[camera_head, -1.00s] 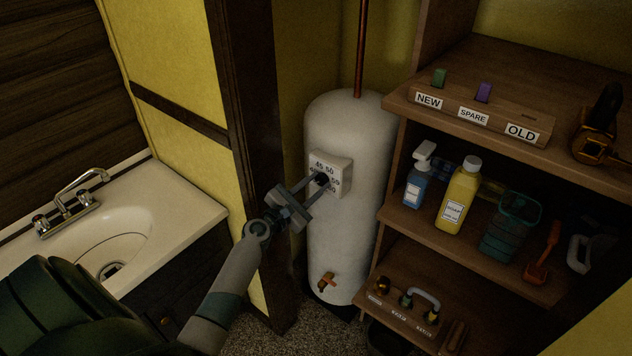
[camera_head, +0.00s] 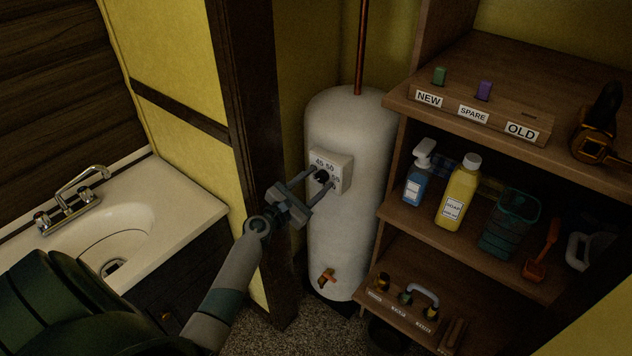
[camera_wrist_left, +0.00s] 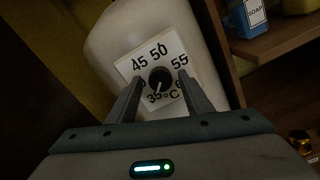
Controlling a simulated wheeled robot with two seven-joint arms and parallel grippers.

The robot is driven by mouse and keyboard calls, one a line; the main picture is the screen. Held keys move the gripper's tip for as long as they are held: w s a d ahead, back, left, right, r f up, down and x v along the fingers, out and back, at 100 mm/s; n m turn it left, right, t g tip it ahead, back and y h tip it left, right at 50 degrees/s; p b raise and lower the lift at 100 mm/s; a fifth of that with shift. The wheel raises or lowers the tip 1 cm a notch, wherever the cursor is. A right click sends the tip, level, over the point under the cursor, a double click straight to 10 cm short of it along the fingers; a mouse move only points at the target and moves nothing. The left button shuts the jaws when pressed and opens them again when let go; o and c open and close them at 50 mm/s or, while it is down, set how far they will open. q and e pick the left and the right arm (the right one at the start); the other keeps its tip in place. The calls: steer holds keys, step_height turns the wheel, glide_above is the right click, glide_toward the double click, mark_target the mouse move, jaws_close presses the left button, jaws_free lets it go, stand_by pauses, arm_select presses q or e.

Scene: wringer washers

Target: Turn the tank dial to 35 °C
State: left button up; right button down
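The tank dial, a black knob (camera_head: 322,176) on a white plate (camera_head: 344,171), sits on the front of the white tank (camera_head: 345,235). In the left wrist view the knob (camera_wrist_left: 160,77) has a pale pointer line aimed down and slightly left, towards the 35. The plate (camera_wrist_left: 151,63) shows 45, 50, 55 and °C; other numbers are partly hidden by the fingers. My left gripper (camera_head: 323,178) is open, with one finger on each side of the knob. In the wrist view gaps show between the knob and the fingers of the gripper (camera_wrist_left: 160,78). My right gripper is out of view.
A dark post (camera_head: 246,130) stands close left of the tank, near my left wrist. A wooden shelf unit (camera_head: 400,215) with bottles and tools stands close on the right. A sink (camera_head: 180,205) is at the left. A brass tap (camera_head: 327,279) sticks out low on the tank.

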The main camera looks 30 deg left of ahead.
arm_select(q)
steer(key=shift+s, duration=0.1)
steer(key=shift+s+f, duration=0.1)
steer(key=shift+s, duration=0.7)
steer(key=s+a+b, duration=0.1)
steer(key=s+b, duration=0.2)
steer(key=s, duration=1.2)
steer(key=shift+s+a+b, duration=0.2)
steer(key=shift+s+b, duration=0.1)
steer(key=shift+b, duration=0.05)
